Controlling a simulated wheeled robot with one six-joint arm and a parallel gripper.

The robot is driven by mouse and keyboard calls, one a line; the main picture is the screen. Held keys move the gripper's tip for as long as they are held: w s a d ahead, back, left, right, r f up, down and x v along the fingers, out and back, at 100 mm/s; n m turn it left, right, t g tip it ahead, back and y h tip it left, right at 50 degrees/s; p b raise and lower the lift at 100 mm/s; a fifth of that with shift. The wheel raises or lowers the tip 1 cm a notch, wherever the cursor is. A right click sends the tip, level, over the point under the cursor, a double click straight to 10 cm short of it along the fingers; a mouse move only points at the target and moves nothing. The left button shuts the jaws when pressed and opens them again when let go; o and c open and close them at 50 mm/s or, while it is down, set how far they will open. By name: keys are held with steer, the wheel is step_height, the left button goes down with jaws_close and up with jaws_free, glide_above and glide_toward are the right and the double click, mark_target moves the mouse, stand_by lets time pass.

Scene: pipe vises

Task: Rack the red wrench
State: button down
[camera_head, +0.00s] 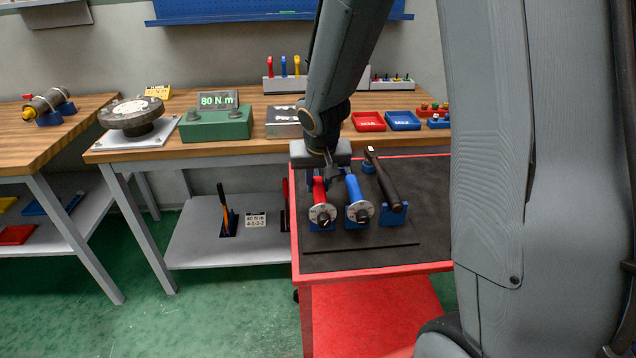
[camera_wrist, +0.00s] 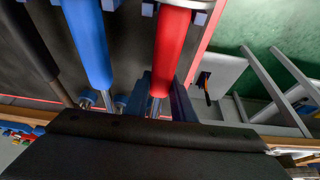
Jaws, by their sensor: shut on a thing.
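The red wrench (camera_head: 319,190) lies in blue cradles on the black mat of the red cart, at the left of a row of three. Its round grey head faces the camera. My gripper (camera_head: 328,172) is at its far end and shut on it.
The cart's red rim (camera_head: 296,240) runs close left of the red wrench. Behind stands a wooden bench with a green tester (camera_head: 215,126), a grey tool stand (camera_head: 287,85), a red tray (camera_head: 369,121) and a blue tray (camera_head: 403,120). The mat's front is clear.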

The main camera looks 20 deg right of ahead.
steer(key=shift+s+f, duration=0.1)
stand_by(0.8)
steer(key=c, duration=1.4)
jaws_free()
steer(key=shift+c, duration=0.2)
steer(key=shift+v, duration=3.85)
